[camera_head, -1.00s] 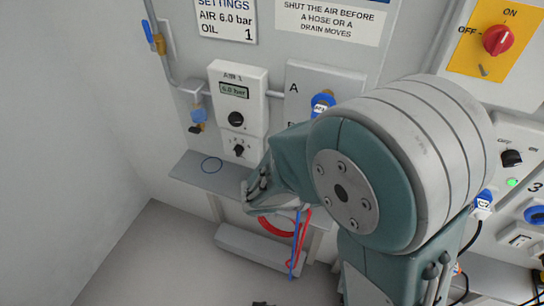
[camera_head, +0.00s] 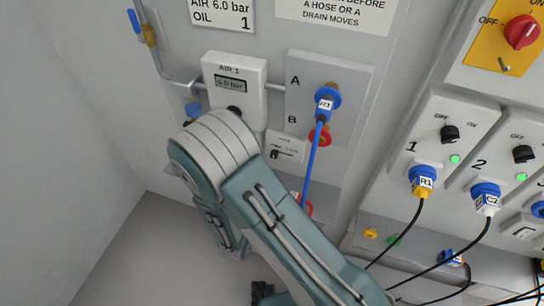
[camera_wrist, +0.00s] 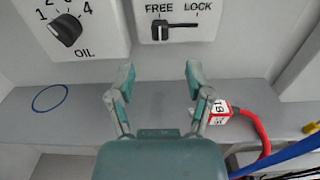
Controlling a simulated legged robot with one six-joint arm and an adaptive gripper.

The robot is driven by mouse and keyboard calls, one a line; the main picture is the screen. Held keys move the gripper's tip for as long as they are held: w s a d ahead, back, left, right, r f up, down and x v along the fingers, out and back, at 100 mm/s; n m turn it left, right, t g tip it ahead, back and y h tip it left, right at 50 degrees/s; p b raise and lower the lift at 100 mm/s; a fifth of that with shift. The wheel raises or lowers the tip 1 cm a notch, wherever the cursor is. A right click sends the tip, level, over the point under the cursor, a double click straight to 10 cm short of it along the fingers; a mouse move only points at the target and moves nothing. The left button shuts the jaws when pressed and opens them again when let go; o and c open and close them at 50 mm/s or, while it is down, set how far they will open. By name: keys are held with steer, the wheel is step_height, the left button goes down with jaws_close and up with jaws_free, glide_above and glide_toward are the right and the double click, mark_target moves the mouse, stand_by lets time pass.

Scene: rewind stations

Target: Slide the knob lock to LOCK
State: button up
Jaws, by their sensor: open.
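The knob lock (camera_wrist: 175,27) is a white plate marked FREE on the left and LOCK on the right. Its black slider (camera_wrist: 160,31) stands at the left end of the slot, under FREE. The plate also shows in the head view (camera_head: 287,147), just right of my arm. My gripper (camera_wrist: 160,74) is open and empty in the wrist view. Its two fingertips are below the plate in the picture, one on each side of the slider, with none touching it. In the head view my arm hides the gripper.
The OIL dial (camera_wrist: 66,29) is left of the lock. Below is a grey shelf (camera_wrist: 90,125) with a blue ring (camera_wrist: 49,98) and a red hose end (camera_wrist: 218,107) near my right finger. A blue hose (camera_head: 311,165) hangs from port A (camera_head: 323,99), beside the lock.

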mark_target(273, 157)
steer(key=x, duration=0.8)
steer(key=shift+w+f, duration=0.1)
steer(key=shift+c, duration=0.3)
jaws_close()
